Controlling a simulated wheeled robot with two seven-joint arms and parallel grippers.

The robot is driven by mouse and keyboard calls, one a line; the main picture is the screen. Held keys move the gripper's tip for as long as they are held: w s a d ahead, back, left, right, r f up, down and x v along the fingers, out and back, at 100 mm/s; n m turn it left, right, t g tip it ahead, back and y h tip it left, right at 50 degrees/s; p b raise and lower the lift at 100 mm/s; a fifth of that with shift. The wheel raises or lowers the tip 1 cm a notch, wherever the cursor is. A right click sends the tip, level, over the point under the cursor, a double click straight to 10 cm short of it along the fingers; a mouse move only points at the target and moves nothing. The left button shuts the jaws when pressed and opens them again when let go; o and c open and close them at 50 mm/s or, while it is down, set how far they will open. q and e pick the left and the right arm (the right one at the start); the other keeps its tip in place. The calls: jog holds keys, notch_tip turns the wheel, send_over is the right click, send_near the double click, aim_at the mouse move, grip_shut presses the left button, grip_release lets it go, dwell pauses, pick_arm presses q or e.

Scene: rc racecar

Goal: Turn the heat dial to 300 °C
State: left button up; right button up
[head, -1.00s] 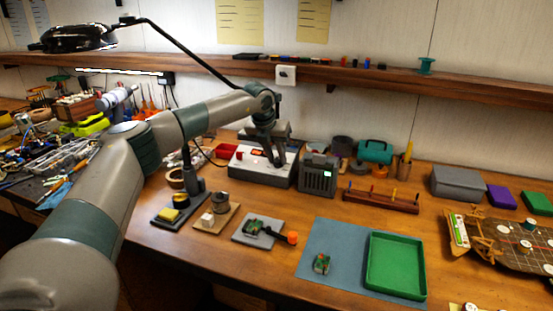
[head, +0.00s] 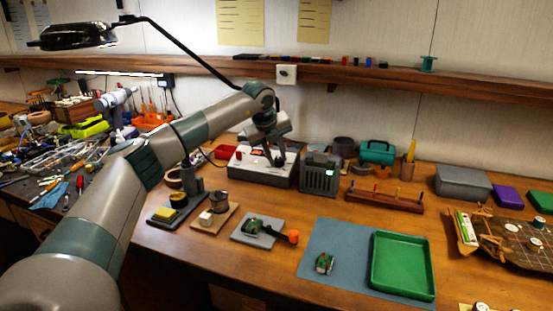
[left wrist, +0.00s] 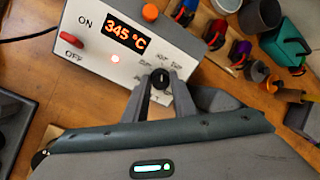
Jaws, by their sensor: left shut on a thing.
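The heat station (head: 250,172) is a light grey box on the bench, left of the middle in the head view. In the left wrist view its front panel (left wrist: 95,68) has an orange display (left wrist: 127,36) reading 345 °C. The black heat dial (left wrist: 160,77) has a pale pointer mark and small lettering around it, partly hidden by my fingers. My left gripper (left wrist: 159,88) is shut on the dial, one finger on each side. In the head view this gripper (head: 277,158) is over the station's top. My right gripper is out of view.
A dark slotted box (head: 319,178) stands close right of the station. A green tray (head: 403,285) lies at the front.

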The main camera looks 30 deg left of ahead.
pick_arm(q)
jog(key=shift+r, duration=0.1)
dwell(0.3)
jog(key=o, duration=1)
jog(key=shift+o, duration=0.2)
jog(key=shift+s+r, duration=0.25)
jog(key=shift+r, duration=0.25)
jog(key=b+v, duration=0.2)
jog(key=v, duration=1.4)
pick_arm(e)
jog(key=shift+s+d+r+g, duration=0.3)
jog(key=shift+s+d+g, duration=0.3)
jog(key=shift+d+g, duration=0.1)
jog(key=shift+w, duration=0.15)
